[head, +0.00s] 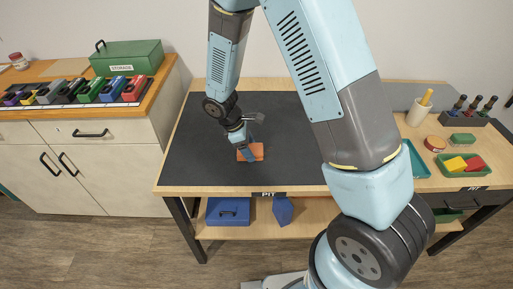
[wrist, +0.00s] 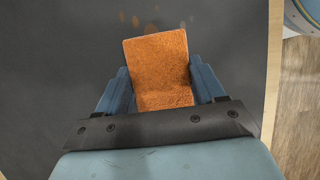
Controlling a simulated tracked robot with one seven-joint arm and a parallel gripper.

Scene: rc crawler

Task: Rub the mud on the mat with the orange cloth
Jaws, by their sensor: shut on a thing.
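The orange cloth (head: 257,151) is at the dark mat, a little left of the mat's middle in the head view. My gripper (head: 247,153) is shut on it. In the wrist view the orange cloth (wrist: 160,68) sits between the two blue fingers (wrist: 160,90) and sticks out past their tips. The dark mat (head: 290,160) covers much of the bench top. Several small brown mud spots (wrist: 150,28) show on the mat just beyond the cloth's far edge in the wrist view. The cloth hides the mat beneath it. I cannot tell whether it touches the mat.
A teal tray (head: 416,160), a beige cup (head: 418,112) and a green tray (head: 463,165) with a yellow and a red block stand on the bench at right. A left counter holds a green toolbox (head: 127,57). A blue box (head: 228,211) is on the lower shelf.

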